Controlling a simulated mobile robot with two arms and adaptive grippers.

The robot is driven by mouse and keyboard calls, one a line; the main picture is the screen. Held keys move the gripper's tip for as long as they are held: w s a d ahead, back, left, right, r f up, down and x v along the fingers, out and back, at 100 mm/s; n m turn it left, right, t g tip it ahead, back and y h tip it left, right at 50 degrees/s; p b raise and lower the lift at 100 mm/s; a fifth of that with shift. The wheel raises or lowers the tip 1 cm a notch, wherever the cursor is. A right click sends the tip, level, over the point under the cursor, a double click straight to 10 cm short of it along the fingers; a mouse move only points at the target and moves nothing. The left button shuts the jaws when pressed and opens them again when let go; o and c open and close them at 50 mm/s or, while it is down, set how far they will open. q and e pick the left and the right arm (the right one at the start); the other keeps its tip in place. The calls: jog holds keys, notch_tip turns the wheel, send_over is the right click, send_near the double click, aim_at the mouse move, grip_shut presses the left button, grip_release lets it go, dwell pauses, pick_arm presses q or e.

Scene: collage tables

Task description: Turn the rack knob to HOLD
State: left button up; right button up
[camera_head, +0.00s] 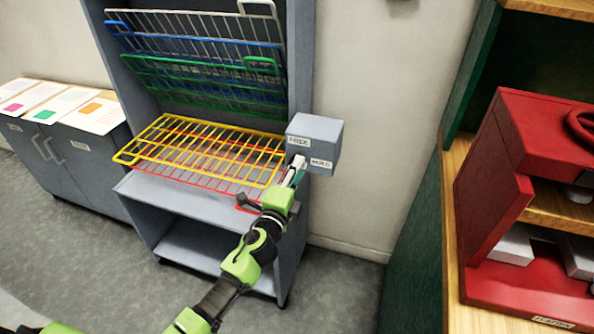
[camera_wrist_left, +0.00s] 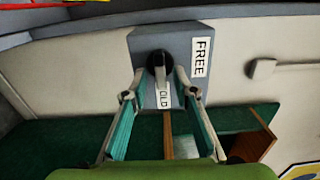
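A grey box (camera_head: 318,132) is fixed at the right side of the rack (camera_head: 300,60), with a FREE label (camera_head: 298,141) and a HOLD label (camera_head: 321,163). The black knob (camera_wrist_left: 158,66) shows on the box face in the left wrist view and covers the first letter of HOLD; in the head view my gripper hides it. Which way it points is hard to tell. My left gripper (camera_head: 297,170) is at the box; the left wrist view also shows it (camera_wrist_left: 160,76), with its fingers open on both sides of the knob and small gaps visible. My right gripper is out of view.
Yellow (camera_head: 205,146) and red (camera_head: 178,176) wire shelves lie lowered beside my left arm; green, blue and white ones are raised above. A red cabinet (camera_head: 510,150) stands at the right. Grey cabinets (camera_head: 75,160) with papers stand at the left. Floor shows in front.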

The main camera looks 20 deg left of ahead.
pick_arm(q)
jog(key=s, duration=1.2)
jog(key=shift+a, duration=0.2)
jog(key=s+a+f+n+g, duration=0.1)
jog(key=s+f+n+g, duration=0.25)
jog(key=f, duration=0.85)
jog(key=s+a+f+n+g, duration=0.15)
jog(key=s+f, duration=0.35)
jog(key=f, duration=0.7)
jog(key=s+f+n+g, duration=0.3)
jog(key=s+f+g, duration=0.15)
jog(key=f, duration=0.85)
jog(key=s+f+n+g, duration=0.2)
jog(key=s+f, duration=0.4)
jog(key=s, duration=0.5)
jog(key=s+a+f+n+g, duration=0.1)
jog(key=s+f+n+g, duration=0.2)
jog(key=s, duration=0.9)
jog(key=s+f+n+g, duration=0.2)
jog(key=s+f+n, duration=0.1)
jog(key=s+f, duration=0.7)
jog(key=shift+s+a+y, duration=0.3)
jog(key=shift+s+a, duration=0.1)
jog(key=shift+s, duration=0.3)
jog(key=shift+g, duration=0.25)
